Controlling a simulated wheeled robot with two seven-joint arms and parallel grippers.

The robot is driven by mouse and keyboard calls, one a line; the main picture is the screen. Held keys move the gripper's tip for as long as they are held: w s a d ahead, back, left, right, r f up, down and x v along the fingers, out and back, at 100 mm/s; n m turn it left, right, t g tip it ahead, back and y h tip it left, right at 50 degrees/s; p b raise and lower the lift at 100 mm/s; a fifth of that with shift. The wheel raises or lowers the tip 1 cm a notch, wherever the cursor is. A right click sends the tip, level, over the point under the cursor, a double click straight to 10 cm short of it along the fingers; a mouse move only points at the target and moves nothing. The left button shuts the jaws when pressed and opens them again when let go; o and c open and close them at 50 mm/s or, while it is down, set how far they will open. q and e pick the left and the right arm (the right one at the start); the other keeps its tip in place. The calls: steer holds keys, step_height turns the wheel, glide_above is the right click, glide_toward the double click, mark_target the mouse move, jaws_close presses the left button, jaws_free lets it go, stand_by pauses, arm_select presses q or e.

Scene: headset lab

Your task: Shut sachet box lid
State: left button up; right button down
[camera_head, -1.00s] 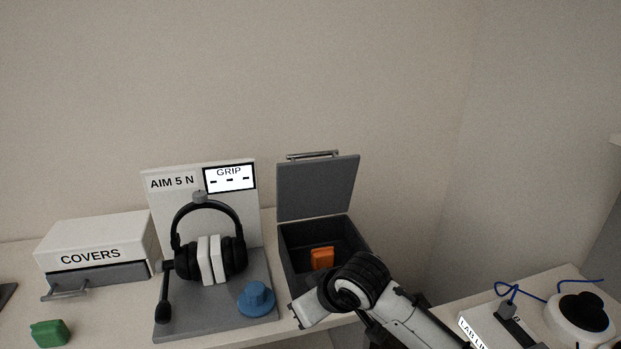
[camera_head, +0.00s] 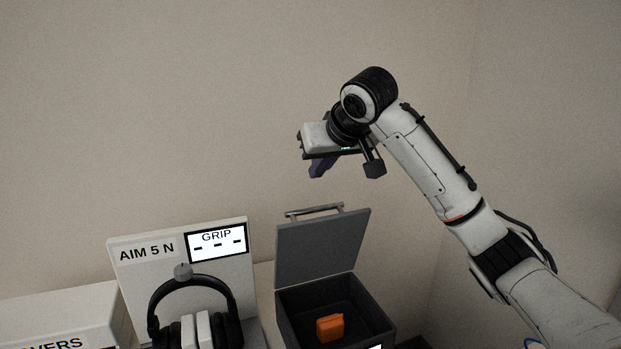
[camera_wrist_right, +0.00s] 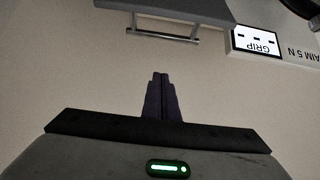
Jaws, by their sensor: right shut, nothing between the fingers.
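The sachet box (camera_head: 365,306) is a dark open box on the table. Its grey lid (camera_head: 322,250) stands up at the back, with a metal bar handle (camera_head: 314,211) along its top edge. An orange sachet (camera_head: 330,328) lies inside. My right gripper (camera_head: 318,172) is shut and empty, raised above the lid and apart from it. In the right wrist view its fingers (camera_wrist_right: 161,78) are together, and the lid's edge (camera_wrist_right: 185,8) and handle (camera_wrist_right: 163,35) appear ahead of them, not touched. My left gripper is not in view.
A headset (camera_head: 156,312) hangs on a stand with a panel (camera_head: 140,252) marked AIM 5 N, left of the box. A white covers box (camera_head: 60,318) is at the far left. Plain wall lies behind, with free air around the right gripper.

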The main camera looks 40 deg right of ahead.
mark_target(314, 208)
steer(key=shift+w+d+f+p, duration=0.1)
steer(key=shift+w+f+p, duration=0.25)
steer(key=shift+f, duration=0.95)
steer(key=shift+w+d+f+p, duration=0.1)
steer(key=shift+w+f, duration=0.35)
steer(key=shift+f, duration=0.9)
steer(key=shift+w+d+f+p, duration=0.1)
steer(key=shift+w+f+p, duration=0.25)
steer(key=shift+f, duration=0.95)
